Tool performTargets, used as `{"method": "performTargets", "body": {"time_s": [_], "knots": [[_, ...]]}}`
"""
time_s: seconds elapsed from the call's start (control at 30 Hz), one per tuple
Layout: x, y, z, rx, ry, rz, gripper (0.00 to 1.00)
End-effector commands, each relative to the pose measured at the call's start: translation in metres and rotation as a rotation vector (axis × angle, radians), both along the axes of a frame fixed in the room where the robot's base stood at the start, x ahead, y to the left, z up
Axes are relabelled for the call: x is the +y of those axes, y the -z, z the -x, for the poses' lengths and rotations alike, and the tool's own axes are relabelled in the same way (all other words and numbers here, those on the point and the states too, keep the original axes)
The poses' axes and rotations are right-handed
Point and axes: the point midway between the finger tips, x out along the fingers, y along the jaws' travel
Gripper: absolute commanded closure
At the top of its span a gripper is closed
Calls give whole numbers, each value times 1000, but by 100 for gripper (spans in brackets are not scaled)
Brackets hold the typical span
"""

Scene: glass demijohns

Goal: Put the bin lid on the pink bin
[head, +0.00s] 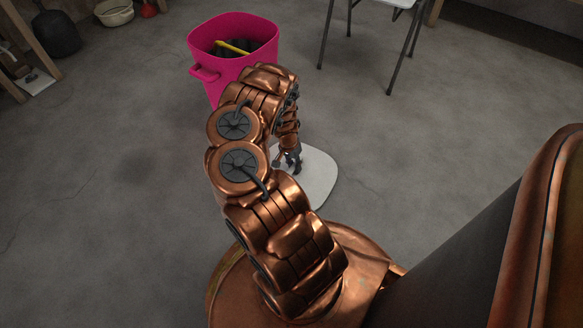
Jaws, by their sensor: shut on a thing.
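The pink bin (262,43) stands upright on the floor at the upper middle, behind my arm. Its top is open, with dark stuff and a yellow strip showing inside. My arm hides part of its lower front. The bin lid (320,178) is a flat, pale, rounded plate to the right of my arm, nearer to me than the bin and apart from its opening. My gripper (292,160) points down and is shut on the lid at its upper left part; the arm hides the lid's left side. I cannot tell how high the lid is above the floor.
A folding chair or table with thin dark legs (404,50) stands at the upper right. A dark demijohn (57,35), a pale bowl (114,13) and wooden shelving (52,18) are at the upper left. The grey floor (110,200) is clear on the left and right.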

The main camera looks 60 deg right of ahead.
Motion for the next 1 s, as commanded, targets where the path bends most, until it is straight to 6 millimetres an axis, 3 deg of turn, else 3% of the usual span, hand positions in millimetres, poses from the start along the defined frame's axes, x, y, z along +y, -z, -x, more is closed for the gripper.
{"method": "performTargets", "body": {"time_s": [1.0], "knots": [[0,-9,0,0,0,1,100]]}}
